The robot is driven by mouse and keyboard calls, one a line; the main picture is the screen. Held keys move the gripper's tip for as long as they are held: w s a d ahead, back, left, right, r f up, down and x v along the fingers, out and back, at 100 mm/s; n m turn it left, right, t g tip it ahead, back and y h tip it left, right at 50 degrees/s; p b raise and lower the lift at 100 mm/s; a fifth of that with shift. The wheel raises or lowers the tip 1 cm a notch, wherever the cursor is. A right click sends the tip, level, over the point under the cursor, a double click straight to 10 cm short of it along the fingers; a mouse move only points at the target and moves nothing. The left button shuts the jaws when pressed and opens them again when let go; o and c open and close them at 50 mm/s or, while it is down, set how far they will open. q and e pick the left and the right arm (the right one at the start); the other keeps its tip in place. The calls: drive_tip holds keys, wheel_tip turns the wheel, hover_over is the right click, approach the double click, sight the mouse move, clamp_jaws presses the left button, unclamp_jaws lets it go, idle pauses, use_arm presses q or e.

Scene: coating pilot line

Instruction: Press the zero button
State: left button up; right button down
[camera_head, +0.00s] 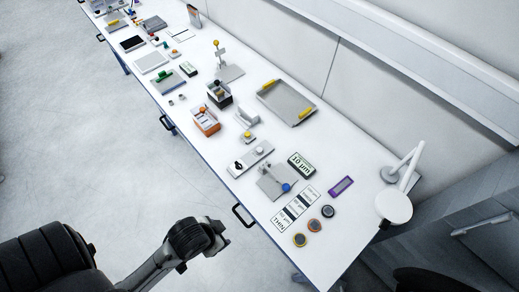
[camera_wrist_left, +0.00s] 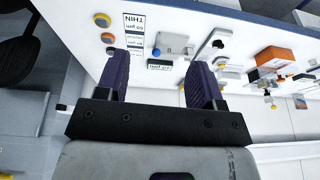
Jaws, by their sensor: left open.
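A long grey gauge-like device (camera_head: 250,159) lies on the white bench, with a dark round part at its left end and a pale round knob at its right end. It also shows in the left wrist view (camera_wrist_left: 211,45). I cannot make out any zero label on it. My left gripper (camera_head: 221,235) is off the bench's front edge, apart from everything. In the left wrist view its two dark fingers (camera_wrist_left: 160,82) are spread with nothing between them. My right gripper is not in view.
A grey plate with a blue knob (camera_head: 286,187), a green-black label block (camera_head: 301,165), several round pucks and a purple block (camera_head: 341,186) lie near. A lamp (camera_head: 394,206) stands at the right end. An orange box (camera_head: 206,122) and tray (camera_head: 286,101) lie farther along.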

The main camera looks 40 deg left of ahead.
use_arm(q)
drive_tip(key=c, duration=0.7)
drive_tip(key=shift+d, duration=0.1)
clamp_jaws()
idle(0.6)
